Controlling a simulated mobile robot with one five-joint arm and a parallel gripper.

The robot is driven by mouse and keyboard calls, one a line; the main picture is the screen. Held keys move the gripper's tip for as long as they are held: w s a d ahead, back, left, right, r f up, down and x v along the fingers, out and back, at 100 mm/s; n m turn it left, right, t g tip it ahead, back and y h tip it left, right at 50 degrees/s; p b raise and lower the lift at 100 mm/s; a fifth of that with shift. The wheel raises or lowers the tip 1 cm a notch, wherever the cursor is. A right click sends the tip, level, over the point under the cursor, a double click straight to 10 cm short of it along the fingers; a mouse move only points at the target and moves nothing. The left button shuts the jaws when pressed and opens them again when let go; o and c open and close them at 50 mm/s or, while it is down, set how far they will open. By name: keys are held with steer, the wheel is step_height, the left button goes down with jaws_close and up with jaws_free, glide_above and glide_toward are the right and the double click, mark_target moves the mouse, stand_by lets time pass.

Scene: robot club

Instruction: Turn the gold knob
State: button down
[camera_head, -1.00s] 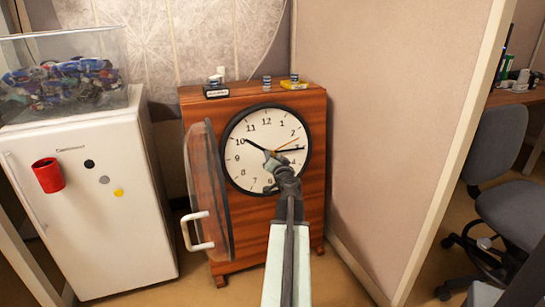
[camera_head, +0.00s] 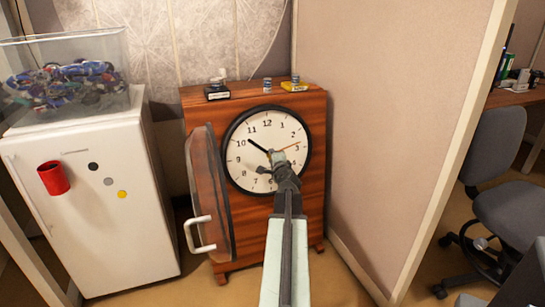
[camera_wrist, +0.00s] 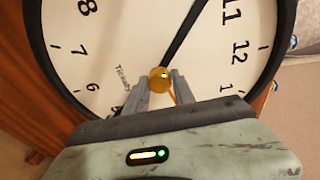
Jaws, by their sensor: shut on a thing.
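A round clock with a white face and black rim (camera_head: 238,170) is set in the front of a wooden cabinet. The gold knob (camera_wrist: 160,78) sits at the middle of the dial, between my fingertips in the wrist view. My gripper (camera_wrist: 160,86) is shut on it; in the head view the gripper (camera_head: 272,158) covers the knob and the lower right of the face. A black hand (camera_head: 257,145) points up-left, between 10 and 11. A thin orange hand (camera_head: 289,147) points toward the right. No second black hand can be made out clearly.
The clock's clear door (camera_head: 208,190) stands open at the left, its white handle (camera_head: 198,233) outward. A white fridge (camera_head: 100,220) with a red cup (camera_head: 53,178) is farther left. A partition (camera_head: 390,120) stands close on the right. Small items lie on the cabinet top.

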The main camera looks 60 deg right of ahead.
steer(key=m+y+p, duration=0.1)
steer(key=m, duration=0.4)
steer(key=shift+m, duration=0.3)
stand_by(0.4)
steer(key=c, duration=1.1)
jaws_free()
steer(key=shift+o, duration=0.2)
steer(key=shift+p, duration=0.3)
steer(key=p+v, duration=0.1)
steer(key=v, duration=0.6)
steer(key=shift+s+a+r+p, duration=0.2)
steer(key=shift+s+a+p, duration=0.1)
steer(key=shift+p, duration=0.1)
